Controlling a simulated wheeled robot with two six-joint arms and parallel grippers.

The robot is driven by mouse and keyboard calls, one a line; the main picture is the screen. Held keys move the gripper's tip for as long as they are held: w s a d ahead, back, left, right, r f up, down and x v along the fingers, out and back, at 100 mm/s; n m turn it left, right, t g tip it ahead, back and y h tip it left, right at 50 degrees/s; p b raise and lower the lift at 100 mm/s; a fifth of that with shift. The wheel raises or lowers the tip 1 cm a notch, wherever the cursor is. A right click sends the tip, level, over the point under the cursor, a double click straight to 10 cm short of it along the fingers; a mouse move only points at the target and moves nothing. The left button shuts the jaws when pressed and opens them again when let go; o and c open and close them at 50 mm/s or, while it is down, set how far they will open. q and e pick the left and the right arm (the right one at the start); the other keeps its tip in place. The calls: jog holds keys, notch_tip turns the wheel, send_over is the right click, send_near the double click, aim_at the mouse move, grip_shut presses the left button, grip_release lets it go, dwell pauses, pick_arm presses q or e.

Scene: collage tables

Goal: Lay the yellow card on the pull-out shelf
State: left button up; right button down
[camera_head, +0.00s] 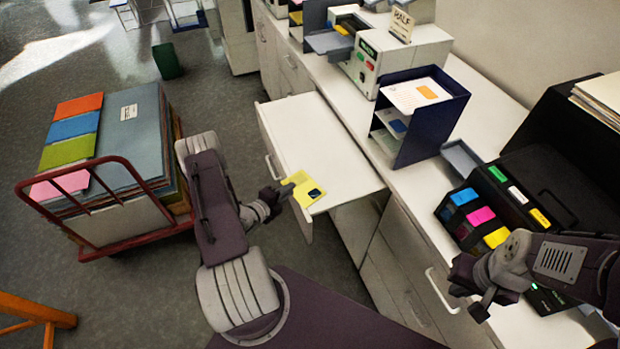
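The yellow card (303,192) carries a dark blue patch and is at the near left corner of the pull-out shelf (318,140). My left gripper (288,190) reaches in from the left, with its fingers on the card's left side, and appears shut on it. I cannot tell whether the card touches the shelf top or is held just above it. The white shelf is pulled out from the counter and its top is otherwise bare. My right gripper (474,291) is over the near counter, apart from the card; its finger opening is unclear.
A red cart (110,245) with stacked boards and coloured sheets stands at the left. A dark blue paper rack (436,118) and a printer with coloured cartridges (481,216) stand on the counter (400,190). A green bin (166,61) is on the floor.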

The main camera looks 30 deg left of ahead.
dwell(0.3)
pick_arm(q)
notch_tip(320, 180, up, 7)
jog(key=s+p, duration=0.3)
jog(key=p, duration=0.3)
jog(key=shift+a, duration=0.2)
jog(key=shift+w, duration=0.2)
